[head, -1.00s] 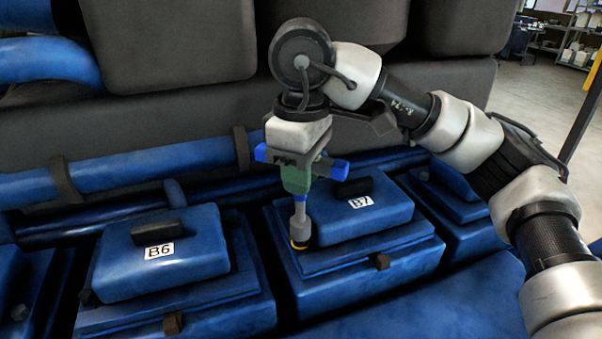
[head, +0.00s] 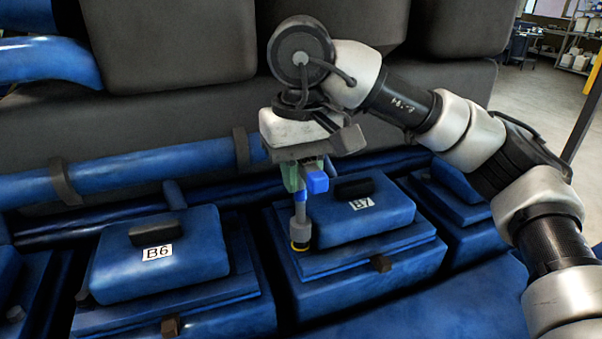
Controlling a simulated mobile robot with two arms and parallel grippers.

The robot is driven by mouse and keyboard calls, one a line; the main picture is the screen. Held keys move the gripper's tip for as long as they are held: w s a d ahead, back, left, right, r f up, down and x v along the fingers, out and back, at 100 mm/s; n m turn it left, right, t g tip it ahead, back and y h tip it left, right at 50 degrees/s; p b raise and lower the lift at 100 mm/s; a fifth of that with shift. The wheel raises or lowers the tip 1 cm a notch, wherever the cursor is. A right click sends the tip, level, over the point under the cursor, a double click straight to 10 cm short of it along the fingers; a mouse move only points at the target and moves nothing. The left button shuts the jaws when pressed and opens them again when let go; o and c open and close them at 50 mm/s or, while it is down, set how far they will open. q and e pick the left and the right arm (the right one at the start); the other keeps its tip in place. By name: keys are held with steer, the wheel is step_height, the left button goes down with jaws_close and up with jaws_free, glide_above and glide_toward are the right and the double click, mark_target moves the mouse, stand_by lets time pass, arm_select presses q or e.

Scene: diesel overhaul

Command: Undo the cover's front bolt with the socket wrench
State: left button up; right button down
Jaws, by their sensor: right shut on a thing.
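My right gripper (head: 304,168) is shut on the socket wrench (head: 299,208), above the left edge of the blue cover labelled B7 (head: 395,212). The wrench has a green body, blue ends and a grey shaft pointing down. Its socket end, with a yellow ring, is down at the left flange of the B7 cover. Whatever is under the socket is hidden, so I cannot tell if it sits on a bolt head. My left gripper is not in view.
A blue pipe (head: 120,176) runs behind the covers. Large dark blocks (head: 170,45) rise at the back.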

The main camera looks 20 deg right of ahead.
steer(key=m, duration=0.7)
steer(key=shift+b, duration=0.4)
steer(key=m+b, duration=0.1)
steer(key=m, duration=1.2)
steer(key=shift+b, duration=0.35)
steer(key=m, duration=0.3)
steer(key=shift+a+m+b, duration=0.1)
steer(key=shift+m+b, duration=0.2)
steer(key=shift+m, duration=0.4)
